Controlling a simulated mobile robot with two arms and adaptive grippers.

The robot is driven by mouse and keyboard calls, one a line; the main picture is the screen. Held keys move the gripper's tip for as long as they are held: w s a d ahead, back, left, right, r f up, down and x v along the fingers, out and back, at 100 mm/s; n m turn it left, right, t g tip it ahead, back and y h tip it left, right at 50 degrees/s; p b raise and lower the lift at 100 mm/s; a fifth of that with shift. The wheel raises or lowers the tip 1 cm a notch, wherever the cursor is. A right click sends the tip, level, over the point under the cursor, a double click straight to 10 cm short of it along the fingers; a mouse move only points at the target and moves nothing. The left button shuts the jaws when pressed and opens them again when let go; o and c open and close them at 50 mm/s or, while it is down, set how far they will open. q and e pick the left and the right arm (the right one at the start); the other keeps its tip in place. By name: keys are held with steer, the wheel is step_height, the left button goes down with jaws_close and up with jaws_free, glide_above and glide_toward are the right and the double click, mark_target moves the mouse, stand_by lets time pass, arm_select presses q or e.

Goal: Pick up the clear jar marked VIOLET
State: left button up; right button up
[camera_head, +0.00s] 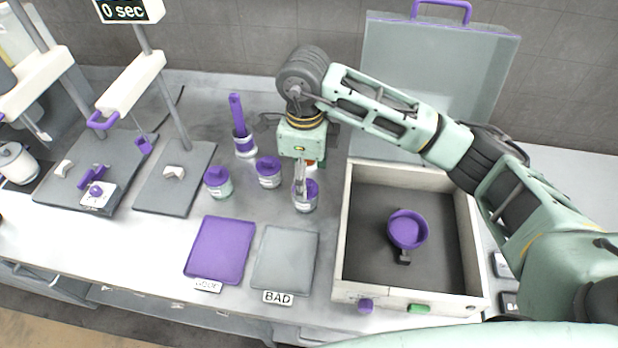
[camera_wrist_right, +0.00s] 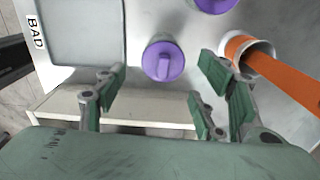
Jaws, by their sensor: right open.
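Several small jars with purple lids stand on the bench: one on the left (camera_head: 218,184), one in the middle (camera_head: 268,173) and one at the front right (camera_head: 306,200). Their labels are too small to read, so I cannot tell which is marked VIOLET. My right gripper (camera_head: 301,178) points down over the front right jar, hiding part of it. In the right wrist view, that jar's purple lid (camera_wrist_right: 163,61) shows between the spread fingertips of the open, empty right gripper (camera_wrist_right: 166,80). My left gripper is not in view.
A jar with a purple-handled tool (camera_head: 244,146) stands behind. A jar with an orange handle (camera_wrist_right: 262,58) is beside the right fingers. Purple (camera_head: 220,250) and grey BAD (camera_head: 285,262) pads lie in front. A pale open box (camera_head: 345,245) is close on the right.

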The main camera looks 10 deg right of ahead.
steer(key=shift+w+d+f, duration=0.15)
steer(key=shift+w, duration=0.1)
steer(key=shift+f+p, duration=0.3)
steer(key=shift+f, duration=0.1)
steer(key=shift+s+f+p, duration=0.25)
steer(key=shift+f+p, duration=0.2)
steer(key=shift+f, duration=0.25)
steer(key=f, duration=0.1)
steer(key=f+p, duration=0.1)
steer(key=f, duration=0.1)
steer(key=f+p, duration=0.1)
steer(key=shift+a+f, duration=0.2)
steer(key=shift+a, duration=0.05)
steer(key=shift+w+f+p, duration=0.1)
steer(key=shift+f+p, duration=0.2)
steer(key=shift+f, duration=0.05)
steer(key=shift+c, duration=0.4)
steer(key=c, duration=1.3)
